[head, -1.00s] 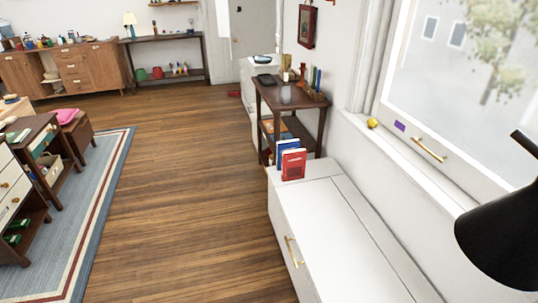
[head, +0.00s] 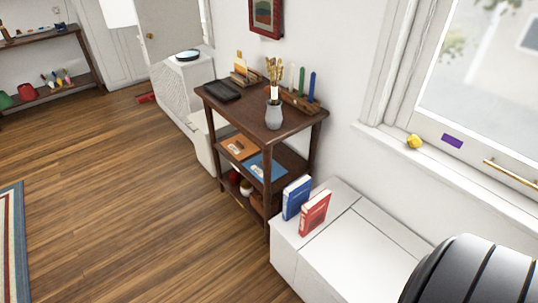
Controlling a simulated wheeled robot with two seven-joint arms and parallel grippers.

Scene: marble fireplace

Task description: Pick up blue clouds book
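A blue book (head: 296,197) with pale markings stands upright at the far end of the white cabinet (head: 362,252). A red book (head: 314,213) stands just in front of it and to its right. A flat blue item (head: 264,167), perhaps a book, lies on the middle shelf of the dark wooden stand (head: 262,119). I cannot make out clouds on either blue cover. Neither of my grippers is in view.
An orange-brown flat item (head: 239,148) lies beside the flat blue one. The stand's top holds a grey vase (head: 274,115), a black tray (head: 223,91) and candles. A dark ribbed object (head: 475,272) fills the lower right corner. Wooden floor (head: 130,210) lies clear at left.

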